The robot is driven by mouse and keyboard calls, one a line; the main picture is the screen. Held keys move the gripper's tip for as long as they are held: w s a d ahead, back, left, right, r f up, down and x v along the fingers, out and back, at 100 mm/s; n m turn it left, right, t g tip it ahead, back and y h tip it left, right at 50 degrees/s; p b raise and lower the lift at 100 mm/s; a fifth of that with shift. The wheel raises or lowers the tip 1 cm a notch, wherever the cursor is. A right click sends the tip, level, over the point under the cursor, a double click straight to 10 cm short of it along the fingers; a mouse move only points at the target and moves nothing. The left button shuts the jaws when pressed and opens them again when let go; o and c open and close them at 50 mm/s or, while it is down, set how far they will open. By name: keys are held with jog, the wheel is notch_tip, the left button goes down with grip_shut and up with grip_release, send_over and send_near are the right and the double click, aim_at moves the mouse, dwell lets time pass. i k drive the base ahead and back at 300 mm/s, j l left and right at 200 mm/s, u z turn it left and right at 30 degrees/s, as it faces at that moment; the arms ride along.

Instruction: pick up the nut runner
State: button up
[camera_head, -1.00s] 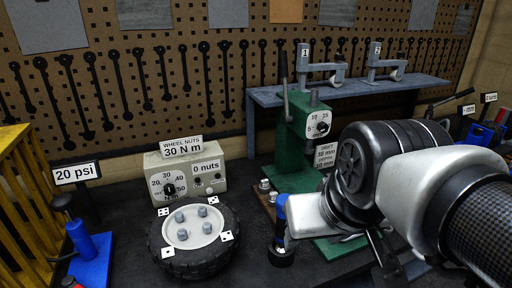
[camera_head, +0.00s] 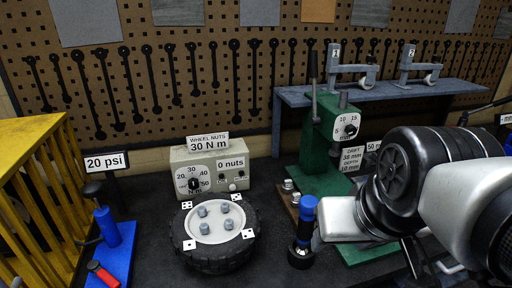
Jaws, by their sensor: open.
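The nut runner, as I take it, is an upright black tool with a blue top (camera_head: 303,230). It stands on the dark bench, just right of the wheel (camera_head: 215,262), which has several nuts on its hub. My gripper (camera_head: 338,220) shows as a white end part immediately right of the tool; its jaws are open, but the fingertips are not clearly visible. I cannot tell whether it touches the tool. The tool appears to stand by itself on the bench. My black and white wrist hides the bench to the right.
A torque box (camera_head: 213,172) reading 30 N m and 0 nuts stands behind the wheel. A green press (camera_head: 325,150) stands behind my gripper. A yellow rack (camera_head: 35,175) and a blue stand (camera_head: 112,262) are on the left. A grey shelf (camera_head: 290,97) is at the back.

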aim_at(306, 219)
jog(key=u, duration=1)
jog(key=k, duration=0.15)
jog(key=k+l, duration=0.3)
jog(key=l, duration=0.2)
